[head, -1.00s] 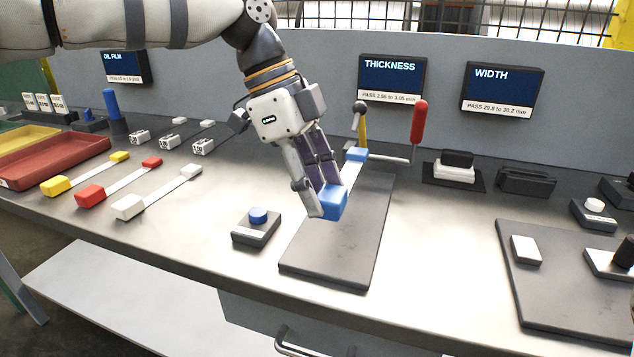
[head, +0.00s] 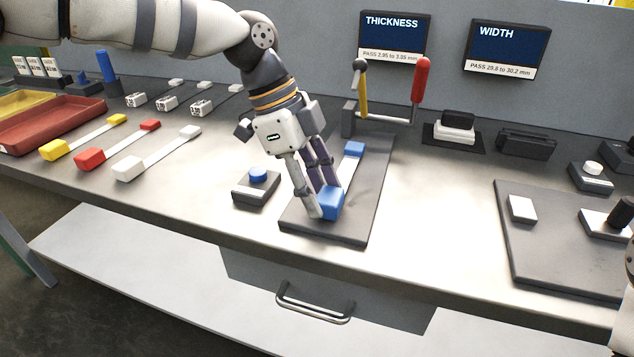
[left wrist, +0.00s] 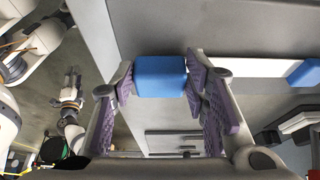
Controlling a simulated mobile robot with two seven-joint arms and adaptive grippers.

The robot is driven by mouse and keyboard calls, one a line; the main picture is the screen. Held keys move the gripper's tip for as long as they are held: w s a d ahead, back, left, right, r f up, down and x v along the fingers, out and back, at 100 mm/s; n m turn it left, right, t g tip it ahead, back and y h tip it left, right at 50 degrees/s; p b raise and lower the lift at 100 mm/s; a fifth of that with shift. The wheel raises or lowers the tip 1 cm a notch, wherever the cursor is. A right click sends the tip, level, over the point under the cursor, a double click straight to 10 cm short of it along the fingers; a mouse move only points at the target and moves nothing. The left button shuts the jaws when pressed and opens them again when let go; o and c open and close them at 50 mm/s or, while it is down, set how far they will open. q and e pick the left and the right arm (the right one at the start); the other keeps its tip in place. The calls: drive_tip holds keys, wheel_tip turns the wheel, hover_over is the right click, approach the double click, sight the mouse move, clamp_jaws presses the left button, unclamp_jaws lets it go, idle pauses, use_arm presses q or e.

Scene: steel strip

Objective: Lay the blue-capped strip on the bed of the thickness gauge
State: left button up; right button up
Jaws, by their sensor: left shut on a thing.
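The blue-capped strip (head: 347,169) is a pale strip with a blue cap at each end. My left gripper (head: 318,207) is shut on its near cap (head: 329,204). That cap also shows between the fingers in the left wrist view (left wrist: 160,76). The far cap (head: 355,149) points toward the thickness gauge (head: 385,117), short of its crossbar. The strip is over the dark bed plate (head: 345,236), close to it; I cannot tell whether it touches. My right gripper (left wrist: 70,82) shows small in the left wrist view, its fingers unclear.
A block with a blue button (head: 257,186) stands just left of the bed. Yellow, red and white capped strips (head: 155,155) lie farther left, beside red and yellow trays (head: 50,125). The gauge's red-handled lever (head: 420,80) stands behind the bed. A second dark plate (head: 560,270) is at right.

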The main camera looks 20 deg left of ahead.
use_arm(q)
drive_tip(key=shift+f, duration=0.3)
drive_tip(key=o, duration=1.3)
drive_tip(key=shift+o, duration=0.2)
drive_tip(key=shift+r, duration=0.1)
drive_tip(key=v, duration=1.2)
